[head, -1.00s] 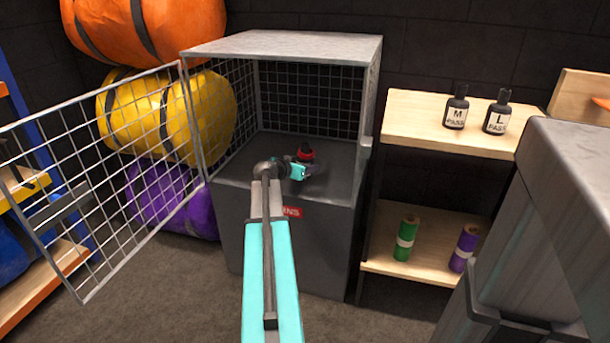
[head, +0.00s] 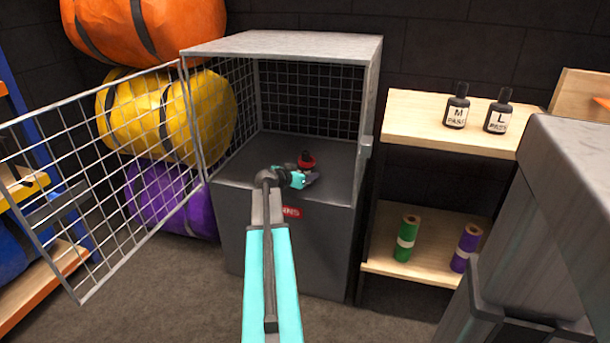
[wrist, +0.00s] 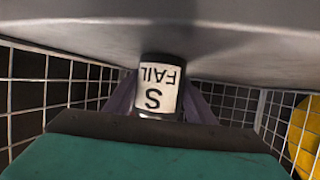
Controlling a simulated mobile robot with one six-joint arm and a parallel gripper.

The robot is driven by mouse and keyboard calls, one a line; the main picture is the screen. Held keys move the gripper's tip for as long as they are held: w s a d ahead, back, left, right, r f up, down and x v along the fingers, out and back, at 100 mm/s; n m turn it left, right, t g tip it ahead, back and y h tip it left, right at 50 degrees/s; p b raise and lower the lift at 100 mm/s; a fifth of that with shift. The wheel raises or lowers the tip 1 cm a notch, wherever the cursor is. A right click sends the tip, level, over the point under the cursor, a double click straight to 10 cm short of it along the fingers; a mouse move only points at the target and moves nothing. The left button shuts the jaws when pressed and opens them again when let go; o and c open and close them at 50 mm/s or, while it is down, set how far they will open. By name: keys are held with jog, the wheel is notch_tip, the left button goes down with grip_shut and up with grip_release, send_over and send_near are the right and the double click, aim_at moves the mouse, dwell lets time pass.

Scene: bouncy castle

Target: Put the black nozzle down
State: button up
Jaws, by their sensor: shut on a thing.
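The black nozzle (wrist: 158,88) is a small dark bottle with a white label reading "S FAIL". It appears upside down between the two fingers of my gripper (wrist: 160,100) in the wrist view. In the head view my gripper (head: 301,178) is just inside the open front of the grey mesh cage (head: 355,130). The nozzle's black tip and red collar (head: 306,161) show above the fingers. My gripper is shut on it. The nozzle is low over the cage's grey floor (head: 268,148). I cannot tell whether its base touches.
The mesh door (head: 100,180) is swung open to the left. Cage floor around the nozzle is clear. A wooden shelf (head: 400,135) at right bears bottles labelled "M PASS" (head: 457,108) and "L PASS" (head: 498,112), with green and purple rolls below. Several coloured bundles are stacked behind the door.

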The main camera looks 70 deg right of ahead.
jog(key=shift+f, duration=0.15)
jog(key=o, duration=1.2)
jog(key=shift+c, duration=0.2)
jog(key=shift+r, duration=0.2)
jog(key=shift+a, duration=0.15)
jog(key=p+v, duration=0.1)
jog(key=v, duration=1)
jog(key=shift+a, duration=0.35)
jog(key=shift+r, duration=0.15)
